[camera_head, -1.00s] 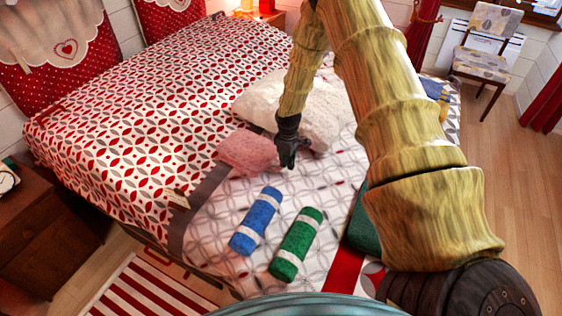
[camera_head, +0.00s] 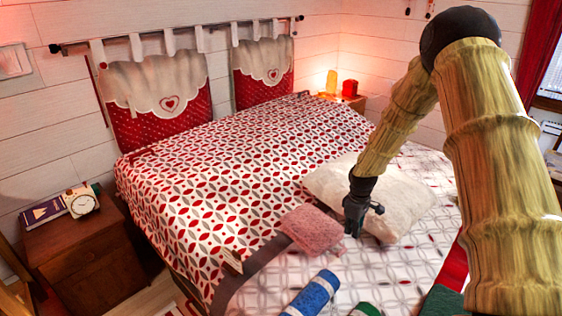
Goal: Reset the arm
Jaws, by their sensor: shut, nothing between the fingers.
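My arm (camera_head: 485,140), with yellow bark-like links and a dark elbow, reaches in from the right and bends down over the bed. My gripper (camera_head: 351,228) is dark, points down and is shut with nothing in it. It appears in front of the white pillow and just right of the pink cushion. Whether it touches either one I cannot tell.
The bed (camera_head: 215,185) has a red and white patterned cover. On it lie a pink cushion (camera_head: 312,229), a white pillow (camera_head: 412,205), a blue roll (camera_head: 312,294) and a green roll (camera_head: 365,310). A nightstand (camera_head: 85,255) with a clock (camera_head: 82,205) stands left.

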